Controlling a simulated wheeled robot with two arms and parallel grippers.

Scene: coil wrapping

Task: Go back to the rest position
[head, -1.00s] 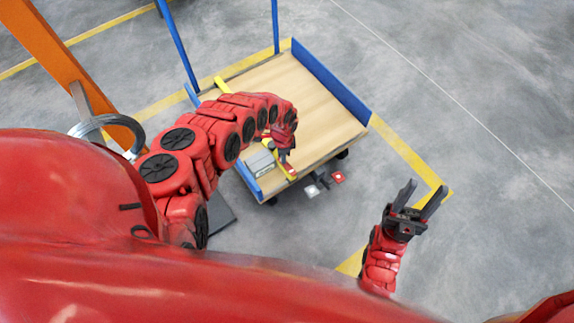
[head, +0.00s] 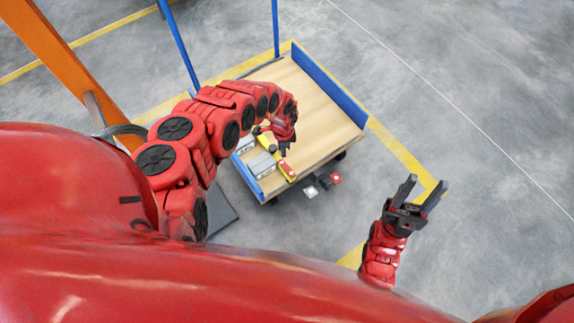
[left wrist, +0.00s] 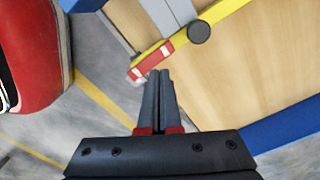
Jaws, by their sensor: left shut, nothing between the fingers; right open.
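My left gripper (head: 283,151) hangs over the near part of the cart, at the end of the bent red left arm. In the left wrist view its two dark fingers (left wrist: 160,76) are together with nothing between them. My right gripper (head: 417,189) is open and empty over the floor right of the cart, its fingers pointing up in the picture. A yellow tool with a red end (head: 287,171) lies on the cart just below the left gripper in the picture. It also shows in the left wrist view (left wrist: 152,61), close beyond the fingertips, apart from them.
The cart (head: 320,105) has a wooden deck, blue edges and blue posts. Grey boxes (head: 261,165) sit at its left edge. An orange post (head: 62,60) with a grey coil (head: 122,130) stands at left.

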